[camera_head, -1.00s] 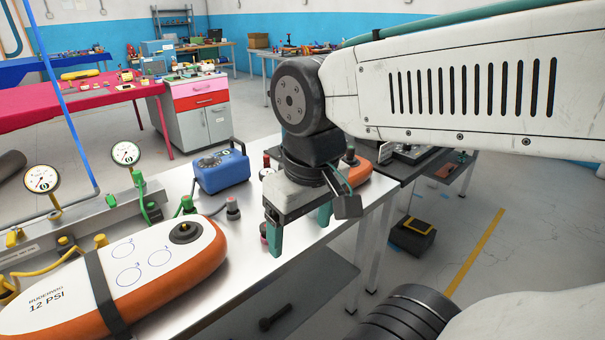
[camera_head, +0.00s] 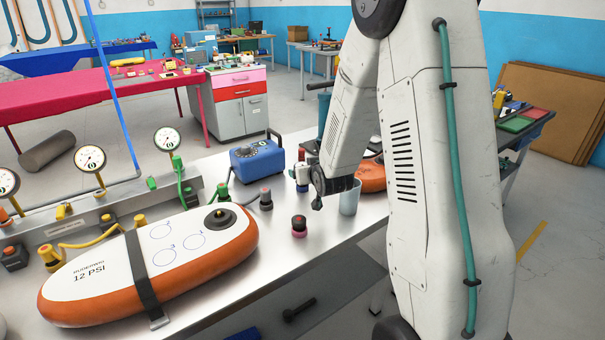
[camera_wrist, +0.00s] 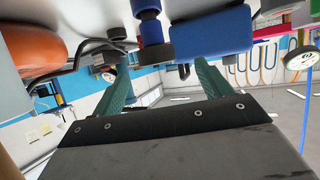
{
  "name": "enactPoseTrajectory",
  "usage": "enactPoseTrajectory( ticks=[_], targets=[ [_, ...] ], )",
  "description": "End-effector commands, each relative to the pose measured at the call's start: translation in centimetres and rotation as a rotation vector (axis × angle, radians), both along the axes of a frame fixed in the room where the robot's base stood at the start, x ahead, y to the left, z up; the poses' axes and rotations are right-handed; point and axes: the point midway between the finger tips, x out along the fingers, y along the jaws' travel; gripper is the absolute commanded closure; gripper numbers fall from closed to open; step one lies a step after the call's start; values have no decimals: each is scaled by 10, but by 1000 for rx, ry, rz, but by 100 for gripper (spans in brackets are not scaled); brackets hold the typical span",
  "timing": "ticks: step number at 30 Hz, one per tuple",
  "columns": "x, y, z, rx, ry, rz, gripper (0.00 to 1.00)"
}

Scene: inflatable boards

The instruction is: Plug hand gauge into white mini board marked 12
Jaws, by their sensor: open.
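The white-topped orange board marked 12 PSI (camera_head: 140,262) lies flat on the steel table at the left, under a dark strap. A round black valve (camera_head: 220,219) sits near its right end. Several dial gauges stand along the rail behind it, one of them a white round gauge (camera_head: 166,140); I cannot tell which item is the hand gauge. My gripper (camera_wrist: 160,72) is open in the wrist view, green fingers apart, with nothing seen between them. In the head view my arm hides most of it.
A blue pump box (camera_head: 257,160) stands behind the board. Small dark fittings (camera_head: 266,199) and a pink-and-black one (camera_head: 299,227) stand on the steel table (camera_head: 270,260). Another orange board (camera_head: 372,176) is partly behind my arm. A grey-blue cup (camera_head: 349,198) stands beside it.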

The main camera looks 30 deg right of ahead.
Motion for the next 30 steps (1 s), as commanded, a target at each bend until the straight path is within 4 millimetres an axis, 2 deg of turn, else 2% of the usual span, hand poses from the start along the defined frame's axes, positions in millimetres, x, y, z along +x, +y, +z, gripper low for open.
enactPoseTrajectory(
  ticks=[5,21,30],
  targets=[
    [9,-10,-12,-7,-42,-7,23],
    [70,-25,-37,-9,-44,-6,23],
    [74,-26,-39,-8,-45,-6,23]
  ],
)
